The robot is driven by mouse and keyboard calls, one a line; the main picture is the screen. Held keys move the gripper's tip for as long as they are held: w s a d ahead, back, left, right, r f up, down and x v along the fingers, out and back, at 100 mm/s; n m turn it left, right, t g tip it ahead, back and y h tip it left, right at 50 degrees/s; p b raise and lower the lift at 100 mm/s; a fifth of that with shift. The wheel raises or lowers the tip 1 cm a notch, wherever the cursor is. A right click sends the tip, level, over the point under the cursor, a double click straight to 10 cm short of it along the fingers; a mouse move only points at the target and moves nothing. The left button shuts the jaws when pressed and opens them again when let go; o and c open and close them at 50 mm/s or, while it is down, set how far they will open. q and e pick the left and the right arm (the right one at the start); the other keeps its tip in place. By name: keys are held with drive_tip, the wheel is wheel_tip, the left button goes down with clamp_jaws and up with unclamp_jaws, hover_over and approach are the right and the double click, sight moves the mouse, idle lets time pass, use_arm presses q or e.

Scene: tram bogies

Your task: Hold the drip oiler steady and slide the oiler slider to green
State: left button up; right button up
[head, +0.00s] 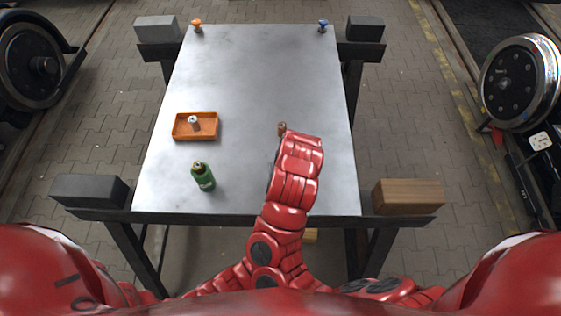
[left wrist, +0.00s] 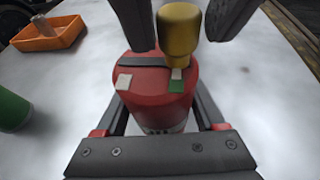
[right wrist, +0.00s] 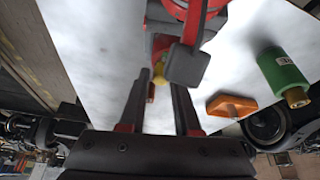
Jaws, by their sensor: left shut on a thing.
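The drip oiler (left wrist: 150,98) is a red cylinder with a dark slot, a pale mark and a green mark on top. My left gripper (left wrist: 160,118) is shut on its body. The oiler slider (left wrist: 180,35), a brass knob, stands at the slot's end beside the green mark (left wrist: 176,86). It also shows, blurred, in the right wrist view (right wrist: 159,75). My right gripper (right wrist: 160,82) has its fingers apart on either side of the knob; whether they touch it is unclear. In the head view my arm hides the oiler and both grippers.
An orange tray (head: 177,134) with a small metal part in it and a green bottle (head: 203,177) stand on the left of the metal table (head: 240,80). A small copper-coloured thing (head: 282,128) shows just beyond my arm. The table's back half is mostly clear.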

drive_tip(key=o, duration=0.3)
drive_tip(key=shift+o, duration=0.2)
drive_tip(key=v, duration=0.7)
drive_tip(key=shift+r, duration=0.3)
